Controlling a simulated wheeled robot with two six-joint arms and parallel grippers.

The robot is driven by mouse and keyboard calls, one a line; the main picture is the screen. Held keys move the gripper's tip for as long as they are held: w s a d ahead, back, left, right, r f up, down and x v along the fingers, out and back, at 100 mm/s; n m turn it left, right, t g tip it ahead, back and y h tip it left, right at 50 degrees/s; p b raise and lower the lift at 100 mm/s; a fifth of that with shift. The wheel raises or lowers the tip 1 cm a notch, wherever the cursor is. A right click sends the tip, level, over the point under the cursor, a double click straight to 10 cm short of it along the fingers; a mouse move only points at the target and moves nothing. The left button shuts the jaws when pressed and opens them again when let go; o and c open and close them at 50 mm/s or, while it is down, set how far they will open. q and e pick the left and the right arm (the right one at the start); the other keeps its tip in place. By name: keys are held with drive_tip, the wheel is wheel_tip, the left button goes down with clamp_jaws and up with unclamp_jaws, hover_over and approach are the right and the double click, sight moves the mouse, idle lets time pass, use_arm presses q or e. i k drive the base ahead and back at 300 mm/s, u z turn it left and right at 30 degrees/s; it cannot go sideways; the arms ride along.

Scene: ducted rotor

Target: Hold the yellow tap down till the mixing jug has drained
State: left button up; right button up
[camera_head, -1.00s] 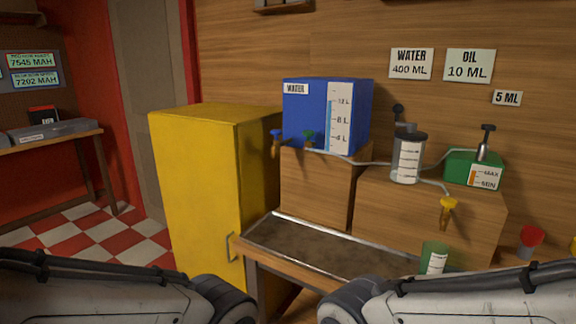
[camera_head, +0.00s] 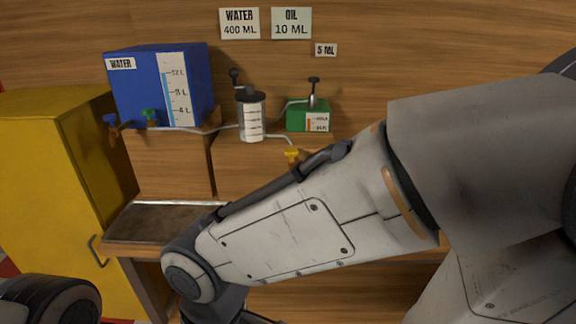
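The yellow tap (camera_head: 291,154) sticks out at the front of a wooden block, just above my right forearm. The mixing jug (camera_head: 252,118) is a clear cylinder with a dark lid and a white scale, standing upright on the block. A pipe runs from it toward the tap. Its liquid level is too small to tell. My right arm crosses the view from the right and bends down at bottom centre-left; its gripper is out of view. Part of my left arm shows at bottom left, its gripper out of view. The area below the tap is hidden by my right arm.
A blue water tank (camera_head: 160,88) with blue and green taps stands left of the jug. A green oil box (camera_head: 302,115) with a pump is on the right. A metal tray (camera_head: 150,222) lies in front. A yellow cabinet (camera_head: 45,190) stands at left.

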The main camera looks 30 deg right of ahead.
sight(290, 152)
drive_tip(key=z, duration=0.9)
drive_tip(key=k, duration=0.65)
drive_tip(key=z, duration=0.55)
drive_tip(key=i, duration=1.7)
drive_tip(key=u, duration=0.45)
